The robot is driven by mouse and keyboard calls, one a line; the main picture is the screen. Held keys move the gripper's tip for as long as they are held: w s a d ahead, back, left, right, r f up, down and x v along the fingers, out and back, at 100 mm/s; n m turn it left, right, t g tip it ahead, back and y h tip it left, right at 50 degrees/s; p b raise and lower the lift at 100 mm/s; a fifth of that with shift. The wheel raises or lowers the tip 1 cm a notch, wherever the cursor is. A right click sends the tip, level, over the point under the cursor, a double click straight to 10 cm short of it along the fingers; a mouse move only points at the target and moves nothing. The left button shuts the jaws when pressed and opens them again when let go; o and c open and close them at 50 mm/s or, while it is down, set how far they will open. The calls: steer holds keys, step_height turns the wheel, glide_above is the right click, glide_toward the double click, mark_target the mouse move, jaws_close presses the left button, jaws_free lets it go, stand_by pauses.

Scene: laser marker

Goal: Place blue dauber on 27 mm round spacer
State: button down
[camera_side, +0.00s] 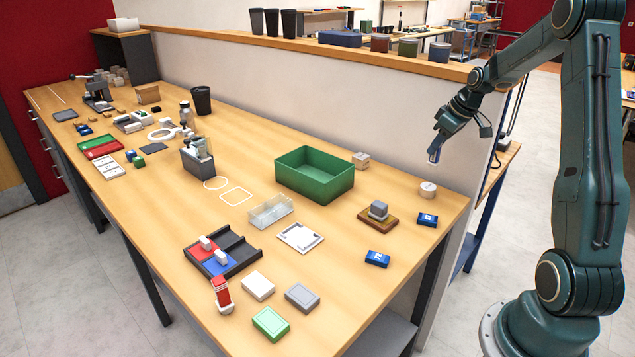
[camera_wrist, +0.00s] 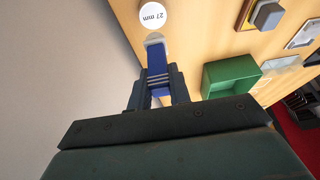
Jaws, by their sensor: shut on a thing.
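My gripper (camera_side: 438,148) is shut on the blue dauber (camera_wrist: 157,65), with a finger on either side of its blue body. The dauber's pale tip points away from the gripper. In the side view the dauber (camera_side: 434,155) is small and hangs in the air, above the table's far right end. The 27 mm round spacer (camera_side: 428,188) is a white-topped disc standing on the table below the dauber. In the wrist view the spacer (camera_wrist: 153,16) shows its "27 mm" label just beyond the dauber's tip, and a gap shows between them in the side view.
A wooden block with a grey cube (camera_side: 378,210) and a blue box (camera_side: 427,220) stand near the spacer. A green bin (camera_side: 314,178) is further left. A red dauber (camera_side: 221,293) stands at the front beside a compartment tray (camera_side: 237,247). A low wall runs behind the table.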

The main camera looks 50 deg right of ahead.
mark_target(439, 156)
steer(key=shift+f, duration=2.8)
steer(key=shift+f, duration=0.15)
steer(key=c, duration=1.3)
jaws_free()
steer(key=v, duration=1.2)
